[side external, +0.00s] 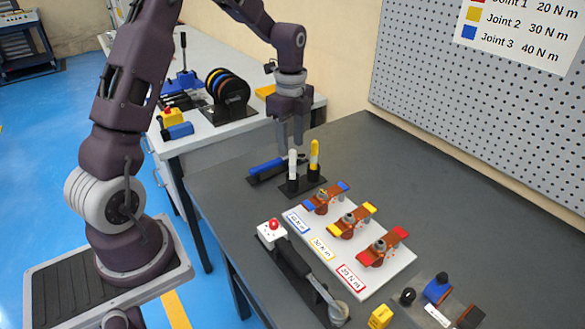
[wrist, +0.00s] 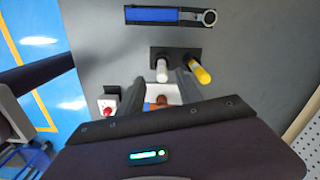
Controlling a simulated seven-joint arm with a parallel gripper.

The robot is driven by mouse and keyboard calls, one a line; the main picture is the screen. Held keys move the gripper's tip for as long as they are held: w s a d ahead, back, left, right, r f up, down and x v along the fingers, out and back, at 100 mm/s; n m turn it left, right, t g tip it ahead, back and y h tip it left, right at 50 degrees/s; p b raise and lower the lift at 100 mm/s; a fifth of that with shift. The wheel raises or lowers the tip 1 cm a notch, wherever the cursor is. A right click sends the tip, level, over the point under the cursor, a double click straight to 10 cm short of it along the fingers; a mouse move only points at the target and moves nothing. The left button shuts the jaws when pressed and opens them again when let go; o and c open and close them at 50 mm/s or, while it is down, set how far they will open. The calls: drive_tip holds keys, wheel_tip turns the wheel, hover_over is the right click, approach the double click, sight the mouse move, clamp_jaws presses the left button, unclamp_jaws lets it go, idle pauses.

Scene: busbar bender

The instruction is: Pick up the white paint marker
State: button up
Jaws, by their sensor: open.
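The white paint marker (side external: 292,163) stands upright in a black holder (side external: 304,189) on the dark bench. It also shows in the wrist view (wrist: 161,71). A yellow marker (side external: 314,154) stands beside it in the same holder, and it shows to the right in the wrist view (wrist: 199,72). My gripper (side external: 291,145) is open and points down just above the white marker. In the wrist view my gripper (wrist: 162,82) has its fingers on either side of the white marker's line, with nothing held. Whether the fingertips overlap the marker's top is hard to tell.
A blue-handled wrench (side external: 267,166) lies in a black tray behind the holder. A white board (side external: 348,246) with several coloured copper joints lies in front. The bench right of the holder is clear.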

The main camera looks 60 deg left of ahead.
sight(293, 162)
drive_tip(key=f, duration=0.6)
drive_tip(key=shift+w+d+f, duration=0.1)
drive_tip(key=shift+w+f, duration=0.1)
drive_tip(key=shift+f, duration=0.1)
clamp_jaws()
